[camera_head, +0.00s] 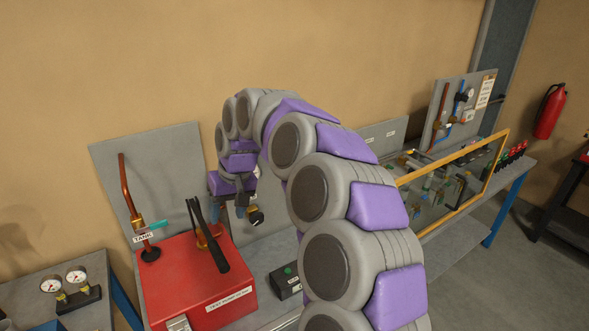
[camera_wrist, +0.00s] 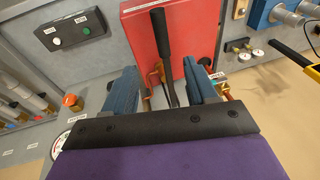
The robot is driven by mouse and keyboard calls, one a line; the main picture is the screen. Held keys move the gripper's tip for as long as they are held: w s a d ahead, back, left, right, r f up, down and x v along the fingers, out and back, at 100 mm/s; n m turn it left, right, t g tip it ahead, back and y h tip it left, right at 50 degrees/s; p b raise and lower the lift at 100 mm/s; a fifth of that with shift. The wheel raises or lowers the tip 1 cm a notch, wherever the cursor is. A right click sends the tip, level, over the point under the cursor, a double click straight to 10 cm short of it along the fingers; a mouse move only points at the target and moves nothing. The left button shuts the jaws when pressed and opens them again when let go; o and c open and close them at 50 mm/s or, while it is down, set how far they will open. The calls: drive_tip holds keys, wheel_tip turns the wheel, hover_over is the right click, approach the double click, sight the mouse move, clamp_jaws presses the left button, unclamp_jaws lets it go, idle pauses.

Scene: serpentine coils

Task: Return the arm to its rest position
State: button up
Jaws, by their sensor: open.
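My arm (camera_head: 330,190), thick grey segments with purple pads, arches up from the lower right in the head view and bends down at its far end. My gripper (camera_head: 246,208) hangs beside the red box (camera_head: 205,285), to the right of its black lever (camera_head: 207,240). In the wrist view my gripper (camera_wrist: 162,80) has its two blue fingers spread apart. The black lever (camera_wrist: 160,35) of the red box (camera_wrist: 190,35) shows between them in the picture; I cannot tell whether they touch. Nothing is held.
A yellow-framed clear guard (camera_head: 452,190) stands further right. Gauges (camera_head: 65,281) lie on the left bench.

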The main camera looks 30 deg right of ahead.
drive_tip(key=s+a+f+n+g+b, duration=0.1)
drive_tip(key=s+a+f+b, duration=0.2)
drive_tip(key=s, duration=0.5)
drive_tip(key=s+a+f+n+g+b, duration=0.1)
drive_tip(key=s+a+f+b, duration=0.2)
drive_tip(key=s, duration=0.6)
drive_tip(key=s+d+f+m+g+h+b, duration=0.1)
drive_tip(key=s+f+b, duration=0.1)
drive_tip(key=s+f, duration=0.4)
drive_tip(key=s+d+f+h+b, duration=0.1)
drive_tip(key=s+f+b, duration=0.2)
drive_tip(key=s+f, duration=0.4)
drive_tip(key=s, duration=0.8)
drive_tip(key=shift+s+d+f+m+g, duration=0.15)
drive_tip(key=shift+m+g, duration=0.25)
